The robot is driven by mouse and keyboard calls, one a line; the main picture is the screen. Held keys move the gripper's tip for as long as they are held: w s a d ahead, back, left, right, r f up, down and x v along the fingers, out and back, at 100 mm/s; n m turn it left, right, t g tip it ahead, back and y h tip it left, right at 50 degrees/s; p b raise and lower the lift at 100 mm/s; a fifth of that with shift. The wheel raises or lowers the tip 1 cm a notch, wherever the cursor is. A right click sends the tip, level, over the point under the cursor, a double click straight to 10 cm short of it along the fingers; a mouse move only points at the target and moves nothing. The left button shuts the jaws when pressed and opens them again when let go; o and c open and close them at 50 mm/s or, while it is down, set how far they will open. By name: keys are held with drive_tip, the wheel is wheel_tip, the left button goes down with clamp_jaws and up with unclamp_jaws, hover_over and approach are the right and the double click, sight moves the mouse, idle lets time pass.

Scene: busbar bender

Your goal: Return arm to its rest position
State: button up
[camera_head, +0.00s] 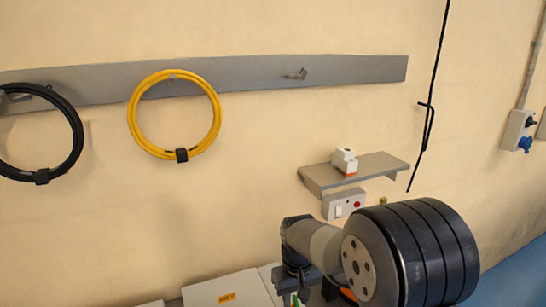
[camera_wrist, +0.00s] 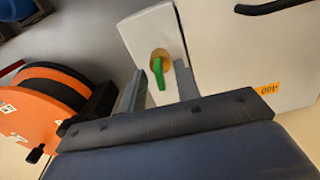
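My arm (camera_head: 325,245) shows at the lower right in the head view, bent low in front of the wall. My gripper (camera_wrist: 161,82) shows in the wrist view with its two grey fingers apart and nothing clearly held between them. Beyond the fingertips is a pale panel (camera_wrist: 140,28) with a round brass-coloured opening and a green piece (camera_wrist: 158,72) in it. I cannot tell the exact distance between the fingers and the green piece. My gripper cannot be made out clearly in the head view.
A white box (camera_head: 225,290) with an orange label stands low in front. An orange-and-black wheel-like part (camera_wrist: 45,100) is close at left in the wrist view. A small shelf (camera_head: 365,172) juts from the wall above a switch box (camera_head: 343,204). Yellow (camera_head: 134,125) and black (camera_head: 78,135) coils hang left.

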drive_tip(key=n, duration=0.5)
drive_tip(key=n+b, duration=0.1)
drive_tip(key=n, duration=0.3)
drive_tip(key=shift+n, duration=0.3)
drive_tip(key=n, duration=0.4)
drive_tip(key=shift+n+b, duration=0.7)
drive_tip(key=shift+n, duration=1.8)
drive_tip(key=shift+s+d, duration=0.1)
